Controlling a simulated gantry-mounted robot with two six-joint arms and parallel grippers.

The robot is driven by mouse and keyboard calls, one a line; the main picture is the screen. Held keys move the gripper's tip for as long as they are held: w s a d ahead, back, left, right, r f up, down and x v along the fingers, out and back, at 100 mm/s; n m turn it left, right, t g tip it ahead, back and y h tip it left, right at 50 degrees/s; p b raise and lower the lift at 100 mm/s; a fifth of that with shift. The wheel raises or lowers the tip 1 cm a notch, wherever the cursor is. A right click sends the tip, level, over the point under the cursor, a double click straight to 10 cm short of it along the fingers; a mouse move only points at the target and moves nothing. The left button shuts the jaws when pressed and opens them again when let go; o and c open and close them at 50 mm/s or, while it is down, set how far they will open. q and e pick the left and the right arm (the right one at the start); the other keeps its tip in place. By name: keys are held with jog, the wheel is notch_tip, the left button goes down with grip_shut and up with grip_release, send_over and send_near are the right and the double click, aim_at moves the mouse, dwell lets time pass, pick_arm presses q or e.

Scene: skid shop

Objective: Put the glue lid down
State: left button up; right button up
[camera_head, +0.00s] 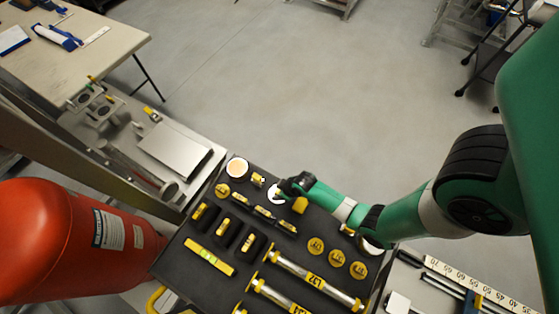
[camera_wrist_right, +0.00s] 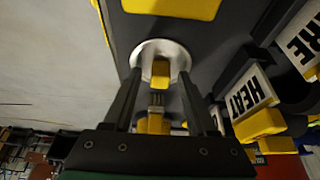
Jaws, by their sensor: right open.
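The glue lid (camera_head: 275,197) looks like a pale round disc on the black tray top, partly hidden by my right gripper (camera_head: 284,188). In the right wrist view the lid (camera_wrist_right: 152,47) lies flat, with a yellow block at its middle. My right gripper (camera_wrist_right: 160,78) is open, its fingers on either side of that block, with a gap to each. I cannot tell how far above the lid the tips are. A white round pot (camera_head: 237,168) with a beige inside, probably the glue pot, stands to the left. My left gripper is not in view.
The black tray (camera_head: 185,285) holds yellow-marked tools, several yellow round tags (camera_head: 337,258) and long metal rods (camera_head: 315,280). A yellow level (camera_head: 209,257) lies near its left edge. Open floor (camera_head: 300,90) lies beyond.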

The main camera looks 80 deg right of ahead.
jog(key=p+v, duration=1)
jog(key=v, duration=0.2)
jog(key=shift+r, duration=0.2)
jog(key=shift+w, duration=0.1)
